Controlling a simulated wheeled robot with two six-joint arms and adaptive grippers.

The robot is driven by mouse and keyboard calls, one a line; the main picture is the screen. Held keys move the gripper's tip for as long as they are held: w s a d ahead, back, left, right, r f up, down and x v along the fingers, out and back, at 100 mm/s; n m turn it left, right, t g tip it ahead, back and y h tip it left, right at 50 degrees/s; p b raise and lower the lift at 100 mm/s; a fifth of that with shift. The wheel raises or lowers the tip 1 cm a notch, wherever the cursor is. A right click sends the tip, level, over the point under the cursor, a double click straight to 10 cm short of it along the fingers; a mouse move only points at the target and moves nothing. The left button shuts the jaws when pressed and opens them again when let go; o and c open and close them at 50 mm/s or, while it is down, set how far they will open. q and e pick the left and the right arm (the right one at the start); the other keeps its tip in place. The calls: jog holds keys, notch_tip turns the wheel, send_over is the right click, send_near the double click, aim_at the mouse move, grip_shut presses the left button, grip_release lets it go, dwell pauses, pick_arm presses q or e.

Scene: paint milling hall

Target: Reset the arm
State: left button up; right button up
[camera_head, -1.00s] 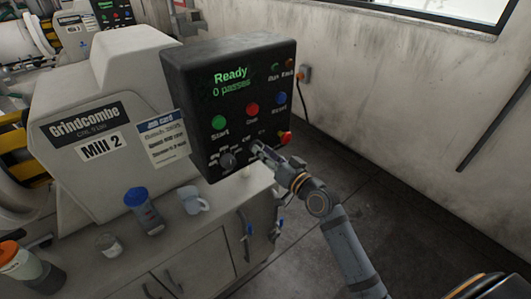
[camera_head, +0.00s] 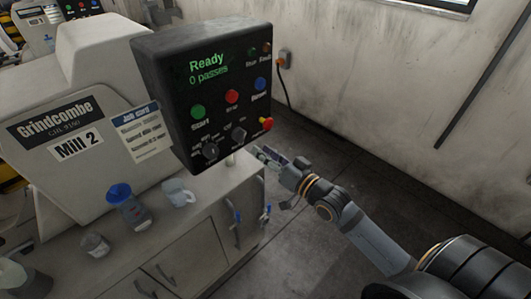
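My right arm comes in from the lower right. Its gripper (camera_head: 262,154) is just off the lower right of the black control panel (camera_head: 160,75), apart from its knobs as far as I can see. The fingers are small and I cannot tell whether they are open or shut; I see nothing held in them. The panel screen reads "Ready, 0 passes". Below it are a green start button (camera_head: 198,111), a red button (camera_head: 232,97), a blue button (camera_head: 260,84) and two dark knobs. My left gripper is not in view.
The Mill 2 machine (camera_head: 85,70) with a job card (camera_head: 136,131) stands left. A blue-lidded bottle (camera_head: 125,207), a mug (camera_head: 178,192) and a jar (camera_head: 95,245) are on the cabinet top. Floor right of the cabinet is clear up to the wall.

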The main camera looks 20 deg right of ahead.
dwell(0.3)
jog(key=d+f+g+h, duration=0.15)
jog(key=d+f, duration=0.25)
jog(key=f, duration=0.4)
jog(key=d+f+m+g+h, duration=0.1)
jog(key=d+f+h, duration=0.15)
jog(key=f, duration=0.55)
jog(key=d+f+g+h, duration=0.1)
jog(key=d+f, duration=0.3)
jog(key=f, duration=0.5)
jog(key=s+d+f+g+h, duration=0.1)
jog(key=s+d+f+g, duration=0.1)
jog(key=s+f, duration=0.6)
jog(key=s+d+f+g+h, duration=0.1)
jog(key=s+d+f+g, duration=0.15)
jog(key=f, duration=0.85)
jog(key=s+a+f+n+g, duration=0.1)
jog(key=s+a+f+g, duration=0.1)
jog(key=s+f, duration=0.4)
jog(key=s+a+f+n+g, duration=0.1)
jog(key=s+f, duration=0.4)
jog(key=s, duration=0.8)
jog(key=s+a+f+n+g, duration=0.1)
jog(key=s+a+f+g, duration=0.3)
jog(key=s, duration=0.6)
notch_tip(320, 180, down, 3)
jog(key=shift+s+r+n+g, duration=0.2)
jog(key=shift+s+n+g, duration=0.1)
jog(key=shift+s+g, duration=0.1)
jog(key=shift+w, duration=0.1)
